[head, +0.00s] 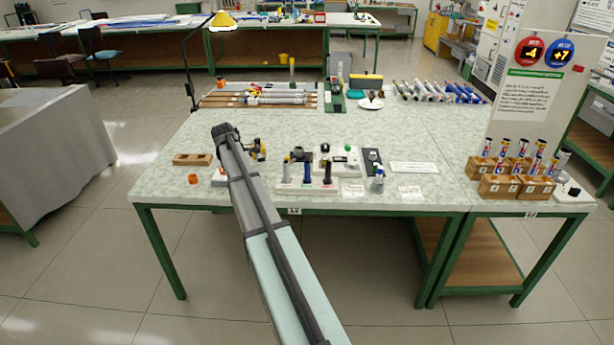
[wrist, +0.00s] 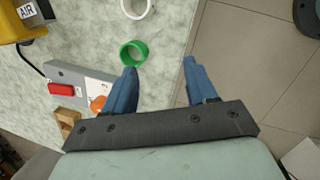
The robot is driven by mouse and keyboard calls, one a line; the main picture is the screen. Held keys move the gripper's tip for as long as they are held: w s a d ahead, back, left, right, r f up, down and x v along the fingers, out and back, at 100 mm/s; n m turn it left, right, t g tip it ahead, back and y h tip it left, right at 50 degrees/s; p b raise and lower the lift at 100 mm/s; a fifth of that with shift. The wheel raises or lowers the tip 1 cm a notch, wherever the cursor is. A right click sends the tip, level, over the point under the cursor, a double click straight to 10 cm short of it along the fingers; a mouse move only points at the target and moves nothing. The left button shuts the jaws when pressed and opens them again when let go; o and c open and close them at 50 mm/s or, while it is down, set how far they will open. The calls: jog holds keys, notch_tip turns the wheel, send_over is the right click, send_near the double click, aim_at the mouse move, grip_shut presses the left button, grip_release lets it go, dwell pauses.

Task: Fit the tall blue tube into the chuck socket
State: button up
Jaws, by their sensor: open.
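A white rack (head: 305,189) at the front middle of the table holds a short row of upright pieces. One is an upright blue tube (head: 307,172), with a dark one (head: 328,172) to its right; I cannot tell if this blue one is the tall tube. I cannot make out the chuck socket for certain. My gripper (wrist: 160,65) is open and empty in the wrist view, its two blue fingers apart over the table edge. In the head view my arm hides it. A green ring (wrist: 133,53) lies just beyond the left finger.
In the wrist view, a grey box with a red switch (wrist: 62,89), an orange knob (wrist: 97,104) and a yellow AIR unit (wrist: 22,20) stand left; floor shows right. Wooden blocks with upright tubes (head: 515,185) stand right. Tubes (head: 440,92) lie at the back.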

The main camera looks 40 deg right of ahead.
jog(key=s+d+r+y, duration=0.1)
jog(key=s+d+r, duration=0.15)
jog(key=d, duration=0.35)
jog(key=s+d+r, duration=0.2)
jog(key=d+r, duration=0.1)
jog(key=d, duration=0.3)
notch_tip(320, 180, up, 6)
jog(key=y, duration=0.2)
send_over(307, 172)
jog(key=d, duration=0.1)
jog(key=shift+w+f+g, duration=0.1)
jog(key=shift+w+g, duration=0.3)
notch_tip(307, 172, down, 14)
jog(key=shift+a+r, duration=0.1)
jog(key=shift+r, duration=0.05)
grip_shut()
